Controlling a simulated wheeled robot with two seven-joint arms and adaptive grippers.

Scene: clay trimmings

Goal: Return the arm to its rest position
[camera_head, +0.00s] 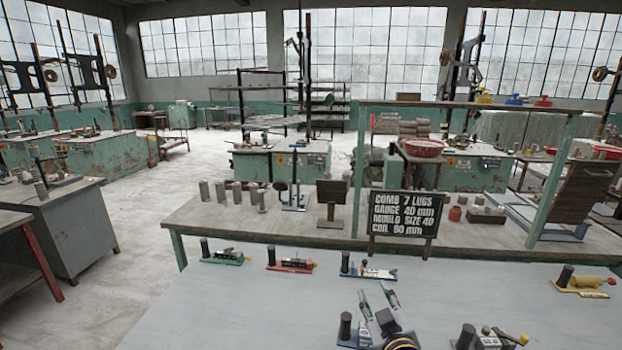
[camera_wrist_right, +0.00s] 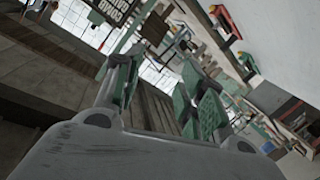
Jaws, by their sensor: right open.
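My right gripper (camera_head: 377,298) is at the lower middle of the head view, over the front part of the pale grey table (camera_head: 240,310). Its two green-and-grey fingers stand apart and point away from me. Nothing shows between them. In the right wrist view the same gripper (camera_wrist_right: 158,80) has its fingers spread, with a tilted background between and beyond them. My left gripper is not in the head view.
Small tools with black cylinders line the table: a green one (camera_head: 225,257), a red one (camera_head: 290,265), a blue-and-white one (camera_head: 368,272) and a yellow one (camera_head: 583,284). Another (camera_head: 488,340) lies right of my gripper. A black sign (camera_head: 404,215) stands behind. The table's left side is clear.

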